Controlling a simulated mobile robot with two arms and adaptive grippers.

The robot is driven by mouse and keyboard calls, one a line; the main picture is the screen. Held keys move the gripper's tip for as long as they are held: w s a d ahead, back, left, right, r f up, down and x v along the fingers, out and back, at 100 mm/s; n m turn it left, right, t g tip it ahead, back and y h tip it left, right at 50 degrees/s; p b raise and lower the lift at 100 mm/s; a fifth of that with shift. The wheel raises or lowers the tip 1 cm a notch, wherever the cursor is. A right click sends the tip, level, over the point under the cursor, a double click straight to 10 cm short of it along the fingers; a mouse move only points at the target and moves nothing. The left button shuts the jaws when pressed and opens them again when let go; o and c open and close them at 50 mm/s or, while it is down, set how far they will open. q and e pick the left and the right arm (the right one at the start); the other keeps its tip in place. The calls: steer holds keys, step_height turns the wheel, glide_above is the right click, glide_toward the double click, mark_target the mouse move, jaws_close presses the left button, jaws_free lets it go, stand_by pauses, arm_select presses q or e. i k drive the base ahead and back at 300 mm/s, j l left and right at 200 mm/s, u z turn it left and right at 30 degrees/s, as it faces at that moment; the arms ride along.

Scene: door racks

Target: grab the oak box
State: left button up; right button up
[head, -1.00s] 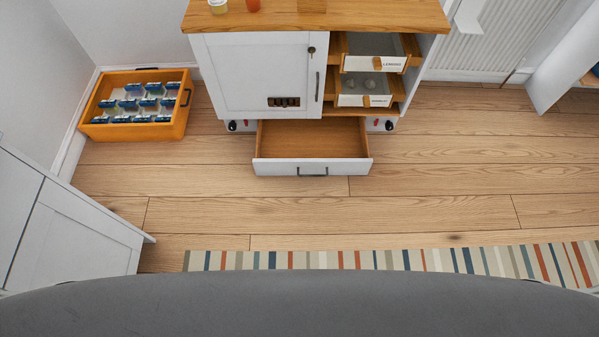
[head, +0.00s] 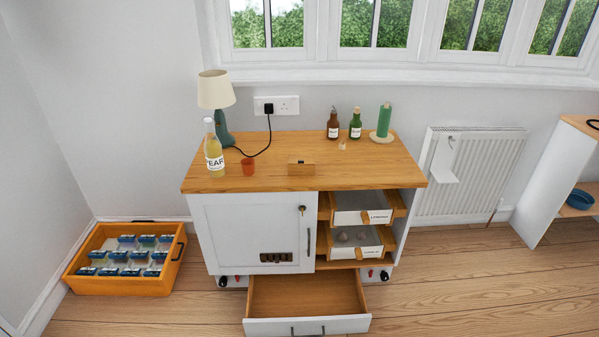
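A small oak-coloured wooden box (head: 301,168) sits on the wooden top (head: 350,172) of a white cabinet, near the front edge and about midway along it. It appears closed, and a small dark mark shows on its front. Neither of my grippers shows in the head view.
The orange cup (head: 248,166), pear bottle (head: 213,150) and lamp (head: 216,90) with its cord stand left of the box; brown (head: 333,125) and green (head: 355,126) bottles and a green roll (head: 384,122) stand behind right. An open drawer (head: 306,327) juts forward. An orange crate (head: 122,284) lies left.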

mark_target(293, 170)
steer(key=i+l+u, duration=0.3)
steer(key=i+l, duration=0.15)
steer(key=i+l+u, duration=0.25)
steer(key=i+l, duration=0.4)
